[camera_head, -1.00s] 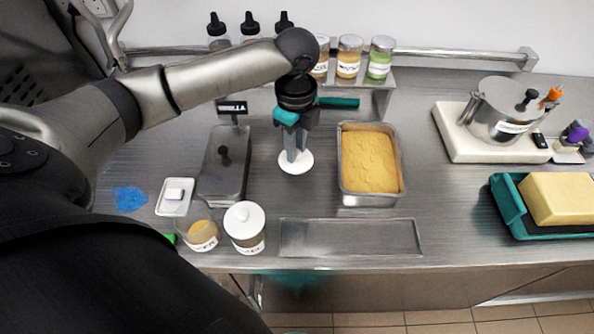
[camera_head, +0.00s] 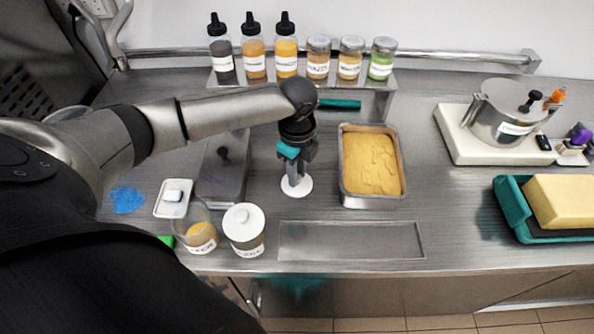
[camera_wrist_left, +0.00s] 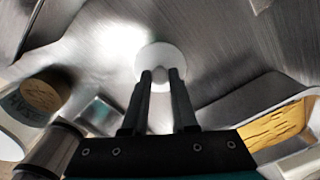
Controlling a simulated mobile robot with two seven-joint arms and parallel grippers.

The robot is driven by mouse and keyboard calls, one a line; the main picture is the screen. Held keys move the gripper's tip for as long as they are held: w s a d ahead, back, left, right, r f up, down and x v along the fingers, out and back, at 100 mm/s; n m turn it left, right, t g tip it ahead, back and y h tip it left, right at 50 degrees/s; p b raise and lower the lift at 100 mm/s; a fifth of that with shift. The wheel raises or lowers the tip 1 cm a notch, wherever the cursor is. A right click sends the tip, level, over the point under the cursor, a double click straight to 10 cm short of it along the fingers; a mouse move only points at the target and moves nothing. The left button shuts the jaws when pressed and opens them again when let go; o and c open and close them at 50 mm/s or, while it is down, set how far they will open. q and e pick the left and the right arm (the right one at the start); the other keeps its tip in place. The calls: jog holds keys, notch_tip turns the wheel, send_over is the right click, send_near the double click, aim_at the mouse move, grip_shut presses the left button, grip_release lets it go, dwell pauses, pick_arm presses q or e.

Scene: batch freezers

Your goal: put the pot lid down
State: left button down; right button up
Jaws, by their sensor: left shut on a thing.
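The pot lid is a small white disc (camera_head: 296,186) below my left gripper (camera_head: 295,172), over the steel counter left of the yellow pan. My left gripper is shut on the middle of the lid; its fingers hide the grip itself. In the left wrist view the lid (camera_wrist_left: 160,52) shows beyond the fingertips (camera_wrist_left: 160,76), over bare steel. I cannot tell whether it touches the counter. An open glass pot (camera_head: 201,236) with tan contents stands at the front left, beside a white-lidded pot (camera_head: 244,230). My right gripper is not in view.
A steel pan of yellow food (camera_head: 371,165) stands close on the right. A grey lidded box (camera_head: 222,170) is on the left. Bottles and jars (camera_head: 285,50) line the back shelf. A recessed plate (camera_head: 350,240) lies in front; bare counter surrounds the lid.

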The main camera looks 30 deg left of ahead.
pick_arm(q)
jog(key=c, duration=0.7)
grip_release()
notch_tip(320, 180, up, 12)
jog(key=shift+r+p, duration=0.15)
jog(key=shift+p, duration=0.7)
jog(key=shift+d, duration=0.1)
